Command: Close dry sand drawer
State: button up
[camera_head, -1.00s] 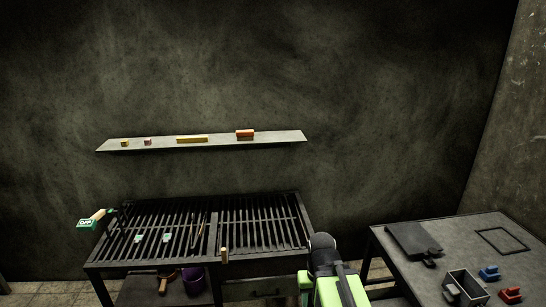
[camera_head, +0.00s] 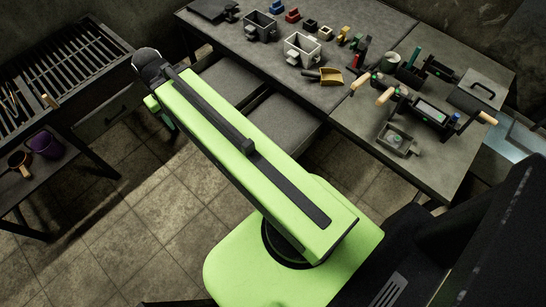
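Two grey, flat-topped drawers stick out from under the worktable (camera_head: 300,85). One is at the upper left (camera_head: 228,82), the other nearer the middle (camera_head: 270,125). They look pulled out and filled with grey material, but I cannot tell which holds dry sand. My green arm crosses in front of them and hides their left and front edges. My gripper is not visible; the arm's far end points to the upper left, beside the grill stand.
The grill stand (camera_head: 62,75) is at left, with a handled drawer front (camera_head: 105,118) and a purple bucket (camera_head: 46,145) below. The tabletop holds grey moulds, a yellow scoop (camera_head: 331,76) and wooden-handled tools. Tiled floor (camera_head: 130,220) is open at lower left.

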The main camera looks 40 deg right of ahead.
aim_at(289, 125)
jog(key=u, duration=0.1)
jog(key=k, duration=0.25)
jog(key=z, duration=0.6)
jog(key=i, duration=0.45)
jog(key=u, duration=0.65)
jog(key=k, duration=0.6)
jog(key=u, duration=0.7)
